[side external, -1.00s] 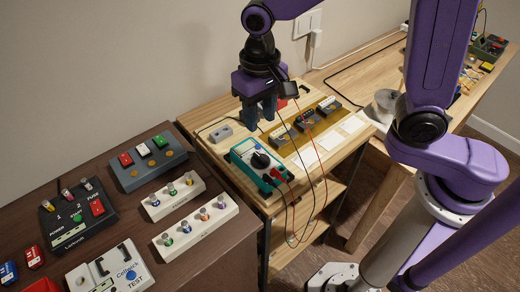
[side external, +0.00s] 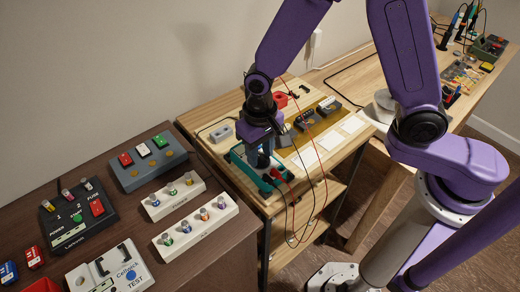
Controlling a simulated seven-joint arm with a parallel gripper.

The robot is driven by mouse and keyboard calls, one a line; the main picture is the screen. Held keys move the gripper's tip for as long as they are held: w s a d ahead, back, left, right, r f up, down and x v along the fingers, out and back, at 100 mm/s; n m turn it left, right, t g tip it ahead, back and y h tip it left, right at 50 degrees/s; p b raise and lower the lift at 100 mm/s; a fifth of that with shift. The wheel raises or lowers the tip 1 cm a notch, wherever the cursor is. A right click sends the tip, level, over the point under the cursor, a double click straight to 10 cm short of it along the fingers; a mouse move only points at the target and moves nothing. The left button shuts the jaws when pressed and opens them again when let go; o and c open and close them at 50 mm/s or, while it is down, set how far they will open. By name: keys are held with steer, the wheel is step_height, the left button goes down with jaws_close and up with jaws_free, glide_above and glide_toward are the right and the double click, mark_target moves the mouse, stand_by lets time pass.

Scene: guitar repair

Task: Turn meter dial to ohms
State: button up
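The teal and white meter (side external: 244,163) lies on the light wooden bench. Its black dial (side external: 262,161) is mostly hidden behind my gripper. Red and black plugs sit in the meter's near end, with leads running from them. My gripper (side external: 260,156) points down over the meter, with its fingers low at the dial. I cannot tell whether the fingers touch the dial or how far apart they are. The dial's setting is not readable.
A grey block (side external: 221,132) is left of the meter, and a red piece (side external: 280,100) lies behind. Small dark boxes stand on a tan mat (side external: 322,127) to the right. Thin red and black cables loop beside my gripper. A dark table (side external: 152,238) with several switch boxes is at left.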

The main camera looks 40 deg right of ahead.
jaws_close()
steer(key=shift+n, duration=0.3)
steer(key=shift+a+n, duration=0.1)
steer(key=shift+n, duration=3)
jaws_free()
